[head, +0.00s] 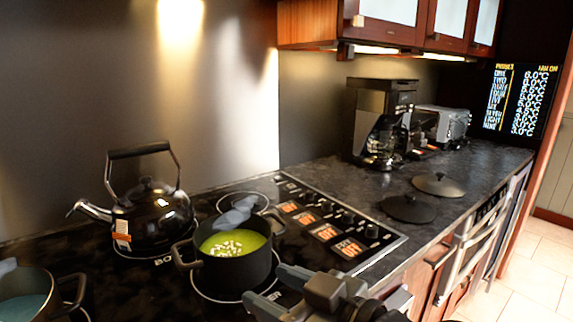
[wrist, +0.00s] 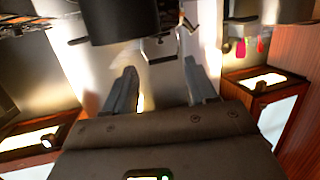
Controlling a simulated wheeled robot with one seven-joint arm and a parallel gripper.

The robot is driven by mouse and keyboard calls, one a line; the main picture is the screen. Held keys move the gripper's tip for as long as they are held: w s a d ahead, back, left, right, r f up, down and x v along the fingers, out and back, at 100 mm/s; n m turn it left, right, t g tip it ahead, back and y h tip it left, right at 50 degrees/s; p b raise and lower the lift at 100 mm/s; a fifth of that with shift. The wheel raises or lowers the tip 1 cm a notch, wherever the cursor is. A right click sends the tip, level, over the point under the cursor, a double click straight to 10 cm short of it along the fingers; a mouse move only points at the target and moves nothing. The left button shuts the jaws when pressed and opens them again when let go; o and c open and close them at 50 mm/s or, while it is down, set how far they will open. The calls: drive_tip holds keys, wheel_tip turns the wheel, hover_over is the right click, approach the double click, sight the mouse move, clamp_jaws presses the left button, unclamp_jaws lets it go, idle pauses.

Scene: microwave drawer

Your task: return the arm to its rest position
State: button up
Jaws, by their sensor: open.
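My gripper (wrist: 160,88) shows in the wrist view with its two dark fingers apart and nothing visible between them. Beyond the fingers is a pale, brightly lit surface. In the head view, grey parts of my arm (head: 330,295) rise from the bottom edge, in front of the stove and to the right of the pot.
A black pot (head: 233,275) with green contents and a black kettle (head: 150,220) stand on the stove (head: 345,215). Another pot (head: 28,300) is at lower left. Two dark lids (head: 408,208) and a coffee maker (head: 380,120) sit on the counter. Wooden cabinets (head: 310,22) hang above.

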drive_tip(key=s+d+f+m+t+h, duration=0.5)
drive_tip(key=s+d+f+m+h, duration=0.55)
drive_tip(key=s, duration=0.45)
drive_tip(key=s+d, duration=0.6)
drive_tip(key=s, duration=0.4)
drive_tip(key=s+d+h, duration=0.1)
drive_tip(key=s+d, duration=0.5)
drive_tip(key=s, duration=0.3)
drive_tip(key=shift+s+f+g, duration=0.3)
drive_tip(key=shift+s, duration=0.1)
